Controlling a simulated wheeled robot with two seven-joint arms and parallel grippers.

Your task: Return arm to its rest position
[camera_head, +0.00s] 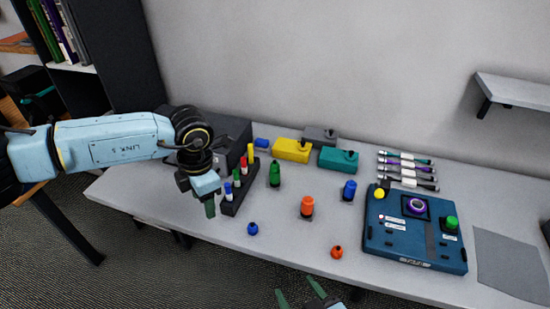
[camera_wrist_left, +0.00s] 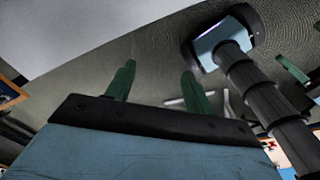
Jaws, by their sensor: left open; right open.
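My left arm reaches in from the left in the head view. Its gripper (camera_head: 209,207) points down over the left part of the table, just left of a black rack (camera_head: 238,199) of coloured pegs. In the left wrist view its two green fingers (camera_wrist_left: 158,70) stand apart with nothing between them.
The grey table (camera_head: 270,214) holds a blue device box (camera_head: 405,250), several cables (camera_head: 407,170), yellow (camera_head: 292,150) and teal (camera_head: 338,159) blocks, and small coloured connectors such as an orange one (camera_head: 307,207). A wall shelf (camera_head: 515,91) juts out at right. Floor shows in front.

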